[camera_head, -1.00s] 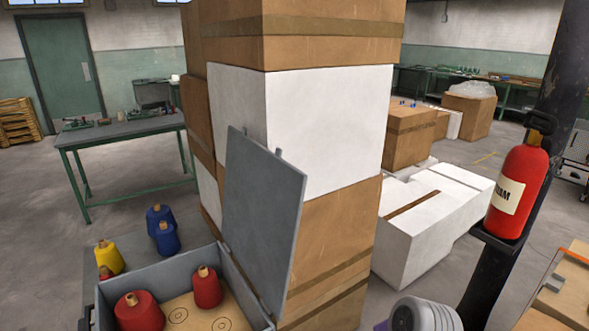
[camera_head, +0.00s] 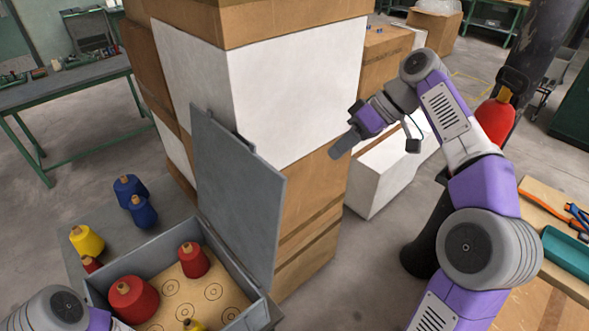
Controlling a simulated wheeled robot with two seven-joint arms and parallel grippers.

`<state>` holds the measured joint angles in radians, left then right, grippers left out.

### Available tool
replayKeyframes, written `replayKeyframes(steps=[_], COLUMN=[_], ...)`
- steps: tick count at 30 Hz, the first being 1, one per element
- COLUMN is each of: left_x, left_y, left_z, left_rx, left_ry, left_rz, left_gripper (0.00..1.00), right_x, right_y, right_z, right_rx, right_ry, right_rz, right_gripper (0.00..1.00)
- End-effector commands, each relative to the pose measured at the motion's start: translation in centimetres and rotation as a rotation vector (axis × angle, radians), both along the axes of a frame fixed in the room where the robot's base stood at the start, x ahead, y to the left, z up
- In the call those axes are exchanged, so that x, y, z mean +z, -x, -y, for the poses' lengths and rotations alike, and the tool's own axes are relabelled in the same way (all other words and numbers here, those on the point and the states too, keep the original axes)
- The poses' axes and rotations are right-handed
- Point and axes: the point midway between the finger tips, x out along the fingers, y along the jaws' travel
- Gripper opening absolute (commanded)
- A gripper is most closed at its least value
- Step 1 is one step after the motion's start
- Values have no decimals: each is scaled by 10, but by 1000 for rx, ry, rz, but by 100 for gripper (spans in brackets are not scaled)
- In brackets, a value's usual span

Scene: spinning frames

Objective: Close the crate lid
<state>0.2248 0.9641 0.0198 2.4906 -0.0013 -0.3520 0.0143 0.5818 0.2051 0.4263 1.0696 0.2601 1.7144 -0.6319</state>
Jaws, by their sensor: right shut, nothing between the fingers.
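The grey crate (camera_head: 233,258) stands at the lower left with its lid (camera_head: 238,190) raised, leaning slightly back near the stacked boxes. Inside are two red thread cones (camera_head: 133,299) and (camera_head: 194,260), and part of a yellow one (camera_head: 192,325) at the bottom edge, on a board with printed circles. My right gripper (camera_head: 337,152) is shut and empty, held in the air to the right of the lid and apart from it. Of my left arm only a link shows at the lower left corner; its gripper is out of view.
Tall stacked cartons (camera_head: 290,85) stand right behind the lid. Blue cones (camera_head: 143,211) and a yellow cone (camera_head: 86,240) stand left of the crate. A red extinguisher (camera_head: 494,120) and a workbench with tools (camera_head: 567,250) are at the right.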

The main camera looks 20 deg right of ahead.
Motion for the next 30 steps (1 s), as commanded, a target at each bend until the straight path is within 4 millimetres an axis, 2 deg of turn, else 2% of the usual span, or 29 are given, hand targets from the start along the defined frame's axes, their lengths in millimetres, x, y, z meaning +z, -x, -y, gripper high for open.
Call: replayKeyframes(steps=[5,15,21,30], left_x=[-11,-25,-24,-24], left_y=[0,0,0,0], left_z=[0,0,0,0], left_rx=[0,0,0,0], left_ry=[0,0,0,0], left_rz=[-1,-1,-1,0], left_gripper=[43,43,43,43], right_x=[-23,-79,-70,-68], right_y=[-4,-20,-10,-7], right_z=[-16,-59,-85,-95], right_rx=[3,3,0,-1], right_ry=[0,-1,0,-1], right_rz=[-5,-6,-1,-3], right_gripper=[0,0,0,0])
